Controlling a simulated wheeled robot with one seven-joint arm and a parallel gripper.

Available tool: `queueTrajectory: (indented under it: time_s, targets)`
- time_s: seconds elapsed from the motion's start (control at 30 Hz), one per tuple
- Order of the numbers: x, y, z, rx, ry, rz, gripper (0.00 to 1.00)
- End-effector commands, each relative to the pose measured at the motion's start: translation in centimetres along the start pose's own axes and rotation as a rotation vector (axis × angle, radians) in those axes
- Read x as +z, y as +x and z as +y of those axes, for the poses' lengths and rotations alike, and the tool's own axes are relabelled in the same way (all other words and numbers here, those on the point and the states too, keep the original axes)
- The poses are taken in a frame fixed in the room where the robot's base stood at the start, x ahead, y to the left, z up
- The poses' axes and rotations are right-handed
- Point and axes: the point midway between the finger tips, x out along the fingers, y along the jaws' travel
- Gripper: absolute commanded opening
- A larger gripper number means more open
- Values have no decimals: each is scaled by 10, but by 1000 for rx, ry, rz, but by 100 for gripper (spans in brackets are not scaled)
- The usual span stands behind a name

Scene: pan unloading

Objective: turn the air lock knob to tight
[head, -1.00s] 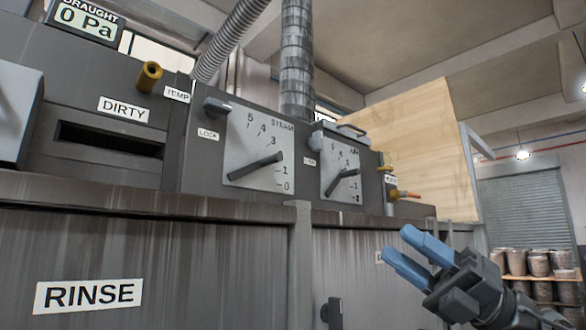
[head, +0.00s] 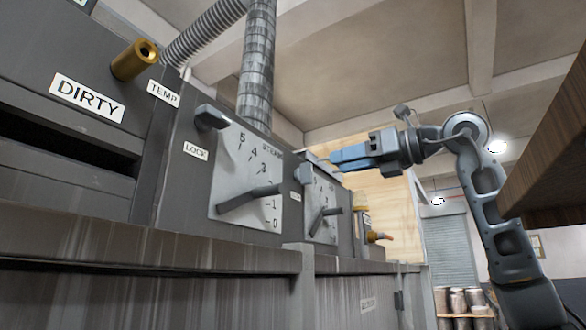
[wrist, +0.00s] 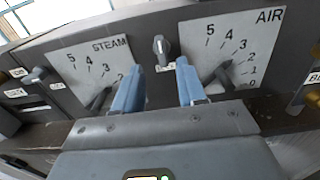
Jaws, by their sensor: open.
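The air lock knob (wrist: 161,47) is a small grey lever knob between the steam dial and the air dial. Its handle looks roughly upright in the wrist view, and a small white label below it is too small to read. In the head view the knob (head: 303,174) is at the upper left of the air dial (head: 321,208). My gripper (wrist: 160,78) has blue fingers, open and empty, one on each side of the knob's line in the wrist view. In the head view my gripper (head: 338,160) is just right of the knob and a little higher, apparently not touching it.
The steam dial (head: 240,180) with its lever, and a second knob (head: 211,117) labelled LOCK, are on the left. A brass fitting (head: 134,60) sticks out further left. A ledge (head: 200,248) runs below the panel. A brown edge (head: 555,160) is at the right.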

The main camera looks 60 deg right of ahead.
Motion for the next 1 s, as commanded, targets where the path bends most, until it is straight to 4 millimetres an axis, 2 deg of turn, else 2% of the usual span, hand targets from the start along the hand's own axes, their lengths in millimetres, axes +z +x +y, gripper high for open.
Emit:
queueTrajectory:
  time_s: [0.17,0.4,0.6,1.0]
  targets:
    - [5,9,-1,-14,-8,4,40]
    - [6,46,-1,-11,-5,3,40]
    - [4,69,-2,-12,-6,3,40]
    - [3,77,-2,-12,-8,2,39]
